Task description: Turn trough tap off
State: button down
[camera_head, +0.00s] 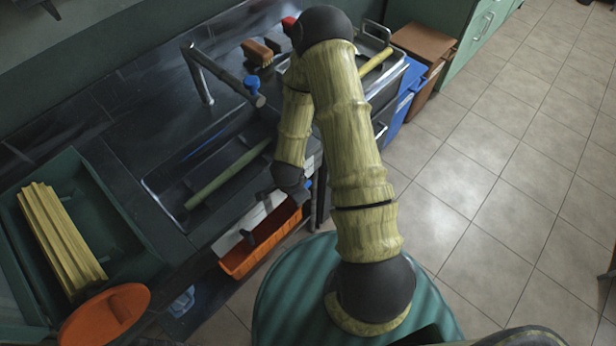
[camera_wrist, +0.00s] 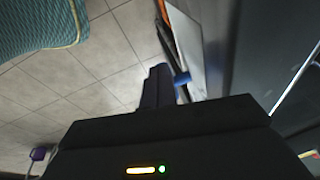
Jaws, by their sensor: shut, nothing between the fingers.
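A small blue tap handle (camera_wrist: 182,78) shows in the wrist view, low on the grey front face of the sink unit. A bit of blue (camera_head: 308,184) also shows in the head view, just right of my wrist. My gripper (camera_wrist: 158,86) is shut and empty, its dark fingers just left of the blue handle. I cannot tell whether they touch it. In the head view my gripper is dark and partly hidden by my arm, above the orange trough (camera_head: 238,265).
The dark sink (camera_head: 165,185) holds a green cane (camera_head: 228,174). A green crate (camera_head: 125,215) with yellow canes stands left, by an orange round lid (camera_head: 105,315). A brush (camera_head: 258,50) lies behind the sink. Blue and brown bins stand right; the tiled floor (camera_head: 500,190) is clear.

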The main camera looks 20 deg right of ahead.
jog(key=shift+r, duration=0.1)
dwell(0.6)
jog(key=p+v, duration=0.3)
jog(key=v, duration=1.4)
jog(key=b+x, duration=0.3)
jog(key=x, duration=1)
jog(key=shift+f, duration=0.35)
